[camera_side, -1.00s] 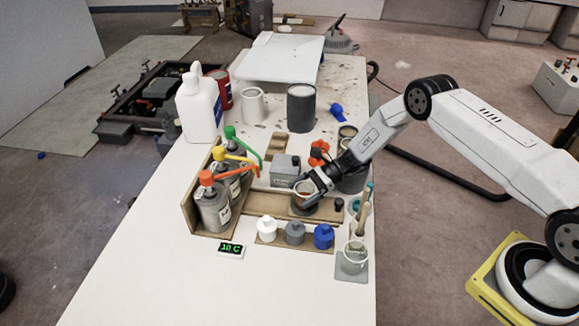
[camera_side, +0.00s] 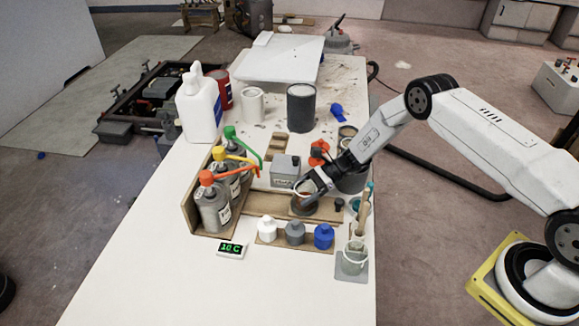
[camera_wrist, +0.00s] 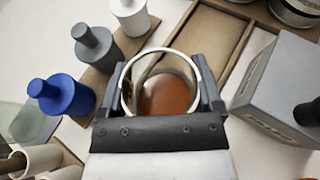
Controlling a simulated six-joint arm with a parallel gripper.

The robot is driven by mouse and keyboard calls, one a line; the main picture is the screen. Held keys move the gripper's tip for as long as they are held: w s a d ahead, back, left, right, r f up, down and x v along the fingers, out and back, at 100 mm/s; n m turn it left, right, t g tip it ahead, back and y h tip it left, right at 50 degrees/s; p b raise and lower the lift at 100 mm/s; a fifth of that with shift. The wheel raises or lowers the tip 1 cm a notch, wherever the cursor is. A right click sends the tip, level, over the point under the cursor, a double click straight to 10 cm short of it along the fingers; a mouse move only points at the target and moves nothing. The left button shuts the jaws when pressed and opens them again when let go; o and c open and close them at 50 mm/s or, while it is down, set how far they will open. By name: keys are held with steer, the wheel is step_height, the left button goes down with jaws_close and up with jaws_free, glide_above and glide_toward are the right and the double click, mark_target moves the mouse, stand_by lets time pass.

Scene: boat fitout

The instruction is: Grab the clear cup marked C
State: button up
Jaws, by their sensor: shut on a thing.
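A clear cup (camera_wrist: 167,97) with a pale round rim and orange-brown contents or bottom stands between my fingers in the wrist view. I cannot see a letter C on it. My gripper (camera_wrist: 160,82) is shut on it, one finger on each side near the rim. In the side view my gripper (camera_side: 304,188) is low over the wooden board (camera_side: 275,199), and its fingers hide much of the cup. I cannot tell whether the cup's base touches the board.
White, grey and blue bottles (camera_side: 295,233) stand in front on a small wooden strip. A grey box (camera_side: 285,170) is close behind. Grey cans with coloured pump tops (camera_side: 213,207) stand left. A brush pot (camera_side: 354,257) is front right.

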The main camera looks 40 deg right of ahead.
step_height(320, 180, up, 10)
stand_by(0.7)
